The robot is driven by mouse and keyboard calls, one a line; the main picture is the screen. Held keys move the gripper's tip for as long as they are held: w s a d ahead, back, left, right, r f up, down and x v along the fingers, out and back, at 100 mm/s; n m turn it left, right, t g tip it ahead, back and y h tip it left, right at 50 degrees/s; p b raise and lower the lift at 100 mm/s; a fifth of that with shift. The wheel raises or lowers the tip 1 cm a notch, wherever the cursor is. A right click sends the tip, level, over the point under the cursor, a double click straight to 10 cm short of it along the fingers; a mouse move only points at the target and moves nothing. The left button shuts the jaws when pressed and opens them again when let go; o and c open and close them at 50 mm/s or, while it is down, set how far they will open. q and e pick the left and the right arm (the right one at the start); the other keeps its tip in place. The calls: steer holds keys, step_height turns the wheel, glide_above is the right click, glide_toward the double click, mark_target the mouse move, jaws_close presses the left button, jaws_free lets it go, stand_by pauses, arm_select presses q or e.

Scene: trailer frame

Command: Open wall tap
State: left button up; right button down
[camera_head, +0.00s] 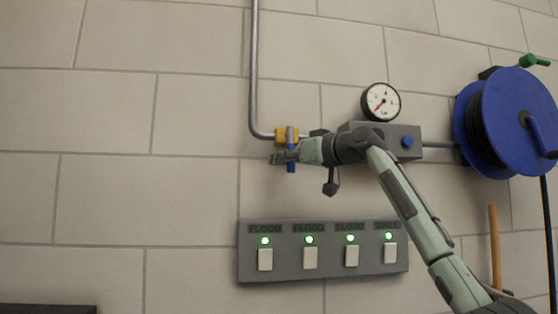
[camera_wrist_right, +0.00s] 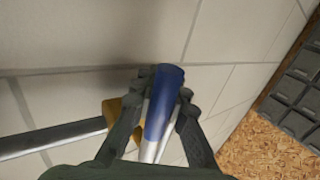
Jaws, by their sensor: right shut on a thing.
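The wall tap has a brass body (camera_head: 280,134) at the lower end of a grey pipe, with a blue-and-metal handle (camera_head: 291,168) standing roughly vertical in front of it. My right gripper (camera_head: 284,157) reaches in from the right and is shut on the handle. In the right wrist view the blue handle (camera_wrist_right: 164,98) lies between the two fingers of my right gripper (camera_wrist_right: 165,90), and the brass body (camera_wrist_right: 113,109) shows beside the left finger. Part of the tap is hidden behind the gripper. My left gripper is not in view.
A grey pipe (camera_head: 254,70) runs down the tiled wall. A gauge (camera_head: 380,102) sits above a grey box (camera_head: 409,132) just right of the tap. A switch panel (camera_head: 330,270) with green lights is below, and a blue hose reel (camera_head: 515,115) is at the far right.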

steer(key=shift+d, duration=0.1)
steer(key=shift+w+d+n+g+h, duration=0.2)
steer(key=shift+d+n+g+h, duration=0.3)
steer(key=shift+d+n+h, duration=0.55)
steer(key=shift+w+d+n+g+h, duration=0.2)
steer(key=shift+d+n+g+h, duration=0.4)
steer(key=shift+n, duration=0.75)
steer(key=shift+d, duration=0.1)
steer(key=c, duration=1.6)
jaws_free()
steer(key=shift+o, duration=0.2)
steer(key=v, duration=1.2)
steer(key=shift+s, duration=0.15)
